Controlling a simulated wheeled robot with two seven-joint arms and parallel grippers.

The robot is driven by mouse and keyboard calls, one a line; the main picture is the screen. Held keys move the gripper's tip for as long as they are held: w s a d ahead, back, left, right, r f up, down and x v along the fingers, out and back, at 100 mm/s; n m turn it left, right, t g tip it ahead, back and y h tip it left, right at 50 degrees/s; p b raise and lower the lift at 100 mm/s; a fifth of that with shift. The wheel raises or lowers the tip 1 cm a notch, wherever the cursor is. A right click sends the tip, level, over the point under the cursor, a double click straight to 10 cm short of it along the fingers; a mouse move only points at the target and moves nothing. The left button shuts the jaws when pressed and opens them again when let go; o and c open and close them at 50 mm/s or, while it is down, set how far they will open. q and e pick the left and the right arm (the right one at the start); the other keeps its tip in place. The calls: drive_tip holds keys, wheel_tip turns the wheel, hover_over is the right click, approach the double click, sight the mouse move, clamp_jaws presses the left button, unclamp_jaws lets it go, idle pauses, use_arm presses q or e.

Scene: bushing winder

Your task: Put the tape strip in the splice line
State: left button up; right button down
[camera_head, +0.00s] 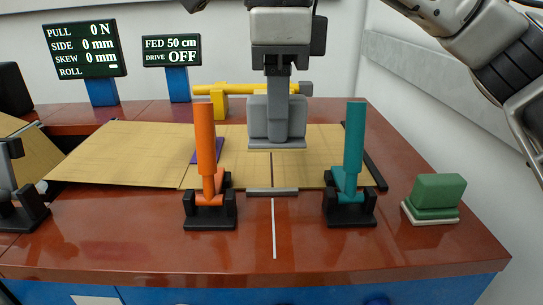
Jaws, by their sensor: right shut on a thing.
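My right gripper (278,84) hangs down at the centre, over the tan sheet. It is shut on a grey piece (277,122) with a pale lower edge, close above the sheet; whether the piece touches the sheet I cannot tell. A purple strip (206,151) lies on the sheet, partly hidden behind the orange post; I cannot be sure that it is the tape strip. A thin dark seam (184,178) crosses the tan sheet (120,155) near it and may be the splice line. My left gripper is not in view.
An orange post (205,140) and a teal post (354,140) stand on black bases at the front. A green block (436,192) sits at the right. A grey bar (272,192) and a white line (274,228) lie between the posts. A yellow roller (230,90) and display panels (84,48) are behind.

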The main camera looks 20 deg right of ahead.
drive_tip(key=w, duration=0.1)
drive_tip(key=w+f, duration=0.1)
drive_tip(key=w, duration=0.1)
drive_tip(key=w+d+f, duration=0.1)
drive_tip(key=shift+w+f, duration=0.1)
drive_tip(key=shift+w, duration=0.1)
drive_tip(key=w+f, duration=0.1)
drive_tip(key=f, duration=0.1)
drive_tip(key=w+d+f+b, duration=0.1)
drive_tip(key=w+f, duration=0.1)
drive_tip(key=shift+w, duration=0.1)
drive_tip(key=shift+w+f, duration=0.55)
drive_tip(key=shift+f, duration=0.1)
wheel_tip(320, 180, down, 3)
drive_tip(key=shift+w+d+r+b, duration=0.15)
drive_tip(key=shift+b, duration=0.2)
drive_tip(key=shift+f, duration=0.35)
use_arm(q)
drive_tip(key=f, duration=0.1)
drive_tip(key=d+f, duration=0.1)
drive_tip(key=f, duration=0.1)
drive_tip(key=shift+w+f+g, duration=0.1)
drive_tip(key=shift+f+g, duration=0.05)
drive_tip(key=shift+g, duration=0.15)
